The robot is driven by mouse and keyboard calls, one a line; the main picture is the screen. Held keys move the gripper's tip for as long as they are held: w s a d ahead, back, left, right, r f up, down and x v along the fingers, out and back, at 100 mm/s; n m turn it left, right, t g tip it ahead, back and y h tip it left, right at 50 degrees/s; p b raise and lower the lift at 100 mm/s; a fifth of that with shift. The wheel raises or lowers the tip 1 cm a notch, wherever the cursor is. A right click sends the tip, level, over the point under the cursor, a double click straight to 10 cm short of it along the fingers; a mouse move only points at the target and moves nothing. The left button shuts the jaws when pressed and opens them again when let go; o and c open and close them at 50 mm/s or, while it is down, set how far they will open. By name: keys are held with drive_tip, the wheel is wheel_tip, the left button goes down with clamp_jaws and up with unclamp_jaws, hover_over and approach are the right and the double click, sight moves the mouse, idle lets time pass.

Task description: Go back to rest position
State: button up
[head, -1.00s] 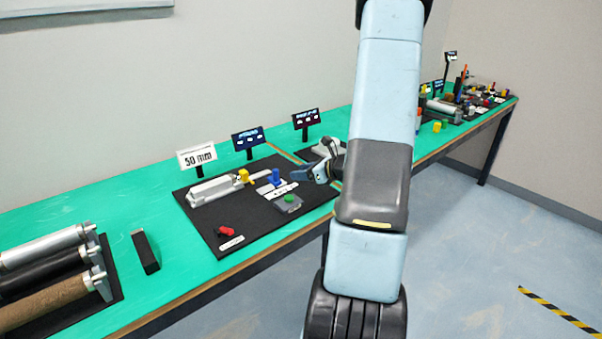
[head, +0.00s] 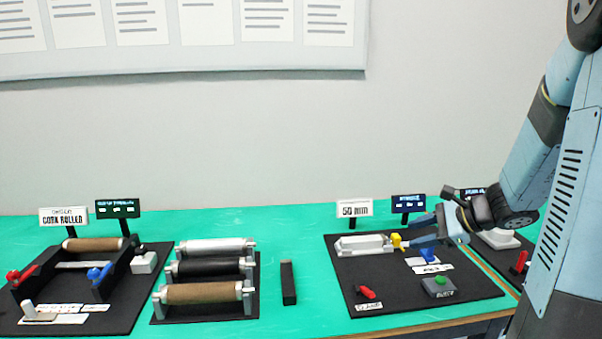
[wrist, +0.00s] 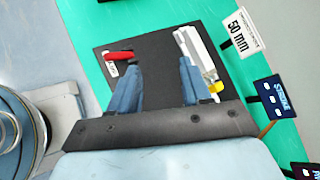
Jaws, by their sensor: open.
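My gripper (head: 424,230) is at the right in the head view, above the black 50 mm board (head: 385,290). Its two blue fingers stand apart with nothing between them, and the wrist view (wrist: 155,82) shows the same open gap over the board. On the board are a grey slide with a yellow piece (head: 397,241), a blue knob (head: 427,255), a red lever (head: 366,292) and a green button on a grey box (head: 439,286). In the wrist view the red lever (wrist: 120,56) lies beyond the left finger. The yellow piece (wrist: 216,87) is beside the right finger.
A roller rack (head: 207,313) and a cork roller board (head: 120,318) stand left on the green table (head: 315,240). A black bar (head: 288,282) stands between the boards. Sign stands, including the 50 mm sign (head: 355,209), rise behind the board.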

drive_tip(key=s+a+r+n+h, duration=0.2)
drive_tip(key=s+r+n+h, duration=0.2)
drive_tip(key=s+n, duration=0.5)
drive_tip(key=s+a+r+n+h, duration=0.3)
drive_tip(key=s+r+n+h, duration=0.1)
drive_tip(key=s+r+n, duration=0.5)
drive_tip(key=shift+s+a+h, duration=0.3)
drive_tip(key=shift+s, duration=0.8)
drive_tip(key=shift+r, duration=0.1)
idle(1.2)
